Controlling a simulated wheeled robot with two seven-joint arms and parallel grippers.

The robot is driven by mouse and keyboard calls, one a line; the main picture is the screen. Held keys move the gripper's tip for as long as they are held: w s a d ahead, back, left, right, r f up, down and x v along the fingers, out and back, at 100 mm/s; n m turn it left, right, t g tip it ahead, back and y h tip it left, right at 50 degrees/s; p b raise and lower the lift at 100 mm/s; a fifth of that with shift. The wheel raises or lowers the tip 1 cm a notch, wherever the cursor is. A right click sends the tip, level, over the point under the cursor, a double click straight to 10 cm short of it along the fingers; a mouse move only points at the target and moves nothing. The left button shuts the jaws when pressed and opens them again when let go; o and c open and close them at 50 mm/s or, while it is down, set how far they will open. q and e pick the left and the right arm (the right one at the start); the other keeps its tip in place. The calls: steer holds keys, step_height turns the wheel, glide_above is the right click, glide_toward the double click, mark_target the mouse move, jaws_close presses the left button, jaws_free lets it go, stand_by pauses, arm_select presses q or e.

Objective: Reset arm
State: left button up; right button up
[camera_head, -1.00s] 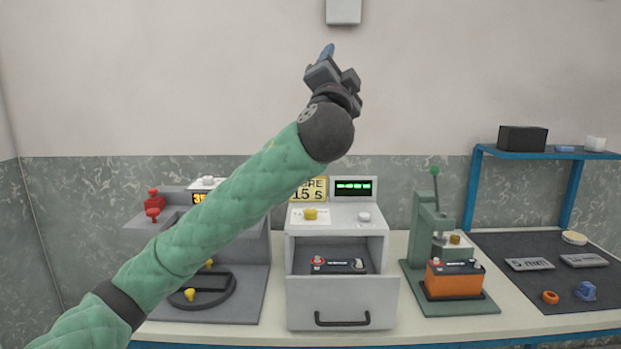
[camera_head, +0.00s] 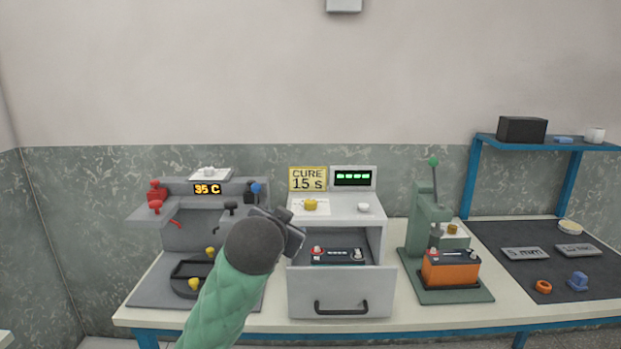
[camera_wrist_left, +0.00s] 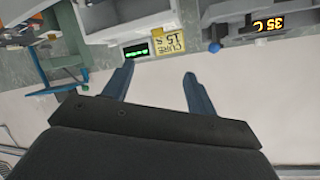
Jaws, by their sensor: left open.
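My left arm, in a green quilted sleeve, comes up from the bottom of the head view. Its gripper (camera_head: 280,228) is in front of the gap between the grey station and the white drawer unit, its fingers mostly hidden. In the left wrist view the two blue fingers (camera_wrist_left: 157,85) are spread apart with nothing between them. That view is upside down and shows the wall and the machines at its top. My right gripper is not in view.
The white unit's drawer (camera_head: 341,291) is open with a dark battery (camera_head: 338,256) inside. A grey station (camera_head: 150,285) is at left. A green press (camera_head: 430,225) with an orange battery (camera_head: 451,268) stands at right. A blue shelf (camera_head: 545,143) stands over a dark mat (camera_head: 510,270).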

arm_select(q)
steer(key=s+a+f+n+g+p, duration=0.1)
steer(key=s+a+f+g, duration=0.15)
steer(key=s+f, duration=0.55)
steer(key=s+a+f+n+g+p, duration=0.1)
steer(key=s+a+f+g, duration=0.2)
steer(key=f, duration=0.8)
steer(key=s+a+f+n+g+p, duration=0.1)
steer(key=s+a+f+n+p, duration=0.15)
steer(key=s+f, duration=0.6)
steer(key=s+f+g, duration=0.2)
steer(key=s+f, duration=0.5)
steer(key=s, duration=0.3)
steer(key=s+f+g+p, duration=0.1)
steer(key=s+f+g, duration=0.2)
steer(key=s+f, duration=0.5)
steer(key=shift+s+a+f, duration=0.15)
steer(key=shift+s+a, duration=0.05)
steer(key=shift+s, duration=1.05)
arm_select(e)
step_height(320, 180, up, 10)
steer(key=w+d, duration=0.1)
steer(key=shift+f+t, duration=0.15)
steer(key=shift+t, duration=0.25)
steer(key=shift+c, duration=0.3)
